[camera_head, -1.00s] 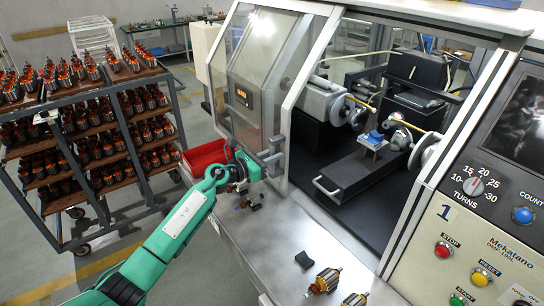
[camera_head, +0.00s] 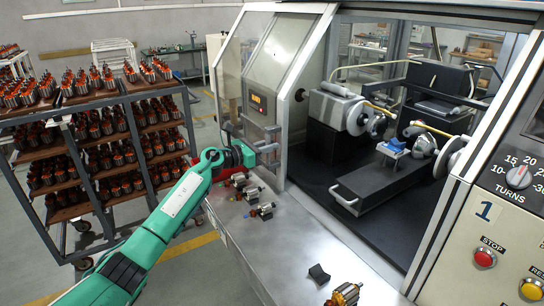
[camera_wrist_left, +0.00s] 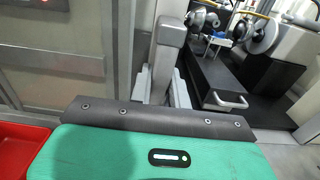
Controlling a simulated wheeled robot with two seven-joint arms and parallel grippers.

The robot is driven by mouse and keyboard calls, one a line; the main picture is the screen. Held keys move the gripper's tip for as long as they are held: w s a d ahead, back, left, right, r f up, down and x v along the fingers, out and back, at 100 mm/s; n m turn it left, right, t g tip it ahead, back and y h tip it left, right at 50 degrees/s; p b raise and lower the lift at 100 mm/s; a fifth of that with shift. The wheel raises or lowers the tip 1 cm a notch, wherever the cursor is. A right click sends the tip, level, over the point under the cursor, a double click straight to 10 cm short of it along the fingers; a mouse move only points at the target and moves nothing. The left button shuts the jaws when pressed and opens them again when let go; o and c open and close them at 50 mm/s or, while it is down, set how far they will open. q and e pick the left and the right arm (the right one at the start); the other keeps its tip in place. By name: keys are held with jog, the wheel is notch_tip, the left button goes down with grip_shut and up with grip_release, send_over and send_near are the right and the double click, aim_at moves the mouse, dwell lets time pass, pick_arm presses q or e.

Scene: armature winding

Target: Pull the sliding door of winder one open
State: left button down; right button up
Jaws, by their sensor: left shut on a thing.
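The sliding door (camera_head: 262,62) of winder one is a clear panel in a grey metal frame at the left of the machine. The opening to its right is wide, and the dark interior shows. A grey upright handle (camera_head: 272,137) is on the door's lower part. My left gripper (camera_head: 262,148) is at this handle, shut on it. In the left wrist view the handle (camera_wrist_left: 170,42) stands upright at the fingers (camera_wrist_left: 162,90); their exact contact is partly hidden. The winder's front panel, marked 1 (camera_head: 487,211), is at the right. My right gripper is not in view.
Armatures (camera_head: 260,211) lie on the metal bench (camera_head: 290,250) below the door, with a small black part (camera_head: 318,272) and another armature (camera_head: 344,295) nearer. A rack of armatures (camera_head: 100,120) stands at the left. A red bin (camera_wrist_left: 20,150) shows in the wrist view.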

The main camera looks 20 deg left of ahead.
pick_arm(q)
jog(key=c, duration=1.3)
grip_release()
jog(key=shift+a, duration=0.1)
jog(key=shift+b+v, duration=2.45)
jog(key=shift+v, duration=4.45)
